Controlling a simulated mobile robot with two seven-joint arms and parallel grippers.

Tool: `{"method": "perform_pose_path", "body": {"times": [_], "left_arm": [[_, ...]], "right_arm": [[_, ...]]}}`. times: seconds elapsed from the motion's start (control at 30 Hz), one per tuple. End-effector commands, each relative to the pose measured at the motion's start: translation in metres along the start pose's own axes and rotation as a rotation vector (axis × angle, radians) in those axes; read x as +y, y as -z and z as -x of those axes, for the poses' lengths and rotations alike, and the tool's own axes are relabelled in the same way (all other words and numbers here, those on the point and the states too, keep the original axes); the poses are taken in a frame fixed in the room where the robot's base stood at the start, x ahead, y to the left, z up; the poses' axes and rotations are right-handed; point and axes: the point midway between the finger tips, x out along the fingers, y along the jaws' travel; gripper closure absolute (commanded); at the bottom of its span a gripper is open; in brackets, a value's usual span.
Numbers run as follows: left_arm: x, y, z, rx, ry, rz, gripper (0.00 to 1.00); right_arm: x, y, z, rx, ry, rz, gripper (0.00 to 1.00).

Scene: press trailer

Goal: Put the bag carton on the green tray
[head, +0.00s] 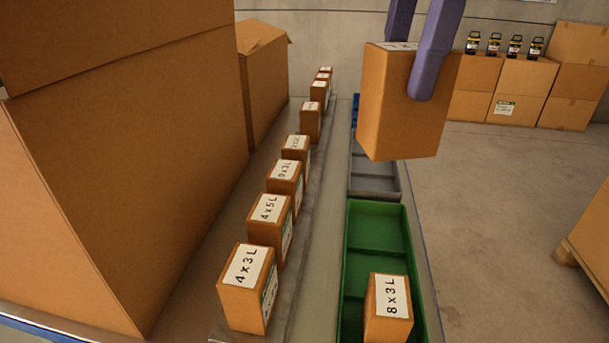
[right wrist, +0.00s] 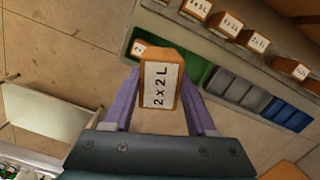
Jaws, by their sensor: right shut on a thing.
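A brown carton (head: 385,105) hangs in the air between the purple fingers of my right gripper (head: 412,62), which is shut on it. In the right wrist view the label on this carton (right wrist: 161,84) reads 2x2L. The green tray (head: 376,228) stands below and nearer in the head view, and also shows in the right wrist view (right wrist: 193,68). A carton labelled 8x3L (head: 388,308) stands in its near part; its far part is empty. No marking I can read says which carton is the bag carton. My left gripper is not in view.
A row of small labelled cartons (head: 268,222) stands on a strip left of the trays. A grey tray (head: 373,178) and a blue tray (head: 355,112) lie beyond the green one. Large boxes (head: 130,160) wall the left side. Open floor (head: 500,200) lies right.

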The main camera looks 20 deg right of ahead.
Motion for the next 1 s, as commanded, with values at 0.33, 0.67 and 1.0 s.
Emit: {"method": "perform_pose_path", "body": {"times": [0.33,0.67,1.0], "left_arm": [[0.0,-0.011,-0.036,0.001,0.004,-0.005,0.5],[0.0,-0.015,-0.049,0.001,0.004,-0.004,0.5],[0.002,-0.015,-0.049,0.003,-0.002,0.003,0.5]], "right_arm": [[-0.024,0.023,-0.033,0.0,0.125,-1.016,1.0],[-0.038,0.04,-0.044,0.001,0.212,-1.749,1.0],[-0.039,0.049,-0.088,0.01,0.227,-1.896,1.0]]}}
